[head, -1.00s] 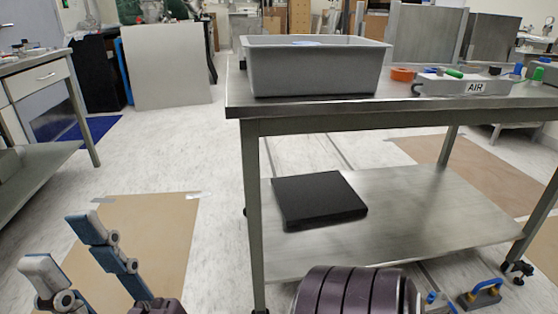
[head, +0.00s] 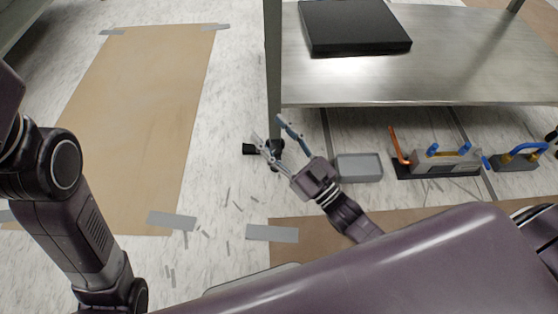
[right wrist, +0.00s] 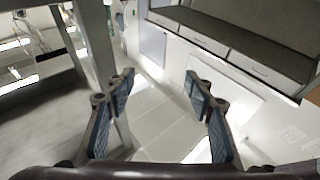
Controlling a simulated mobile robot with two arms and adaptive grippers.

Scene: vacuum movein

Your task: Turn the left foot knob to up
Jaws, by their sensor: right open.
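The bench's front-left leg (head: 273,75) reaches the floor at a small dark foot (head: 255,149). The foot is partly covered by my right gripper, and its knob is too small to make out. My right gripper (head: 269,128) is open and empty, with its fingertips close around the base of this leg. I cannot tell if they touch it. In the right wrist view, the two blue-grey fingers (right wrist: 158,76) are spread wide, and a grey leg (right wrist: 97,45) stands near the left one. My left arm enters from the left, with its gripper out of view.
A grey box (head: 359,167) lies right of my right gripper. Beyond it are a floor unit (head: 440,162) with an orange handle and blue knobs, and a blue-handled piece (head: 518,157). Brown floor sheet (head: 140,115) lies left.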

